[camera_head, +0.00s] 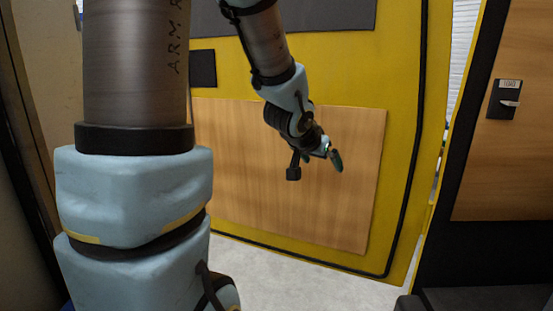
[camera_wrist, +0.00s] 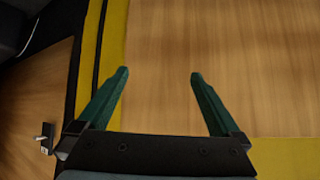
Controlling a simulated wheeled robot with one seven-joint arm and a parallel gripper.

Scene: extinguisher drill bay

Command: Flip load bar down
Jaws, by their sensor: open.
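The load bar (camera_head: 510,103) is a small light lever on a black plate (camera_head: 502,90) with a "LOAD" label, at the right in the head view. It sticks out sideways from the plate, roughly level. It also shows small at the lower left in the wrist view (camera_wrist: 41,138). My gripper (camera_head: 335,157) is well to the left of it, in front of the yellow and wood panel. In the wrist view its two green fingers (camera_wrist: 158,75) are apart with nothing between them.
A yellow panel (camera_head: 405,100) with a wood inset (camera_head: 345,200) stands behind my gripper. A dark upright edge (camera_head: 455,165) lies between it and the wood surface (camera_head: 510,170) bearing the plate. Grey floor (camera_head: 300,275) shows below.

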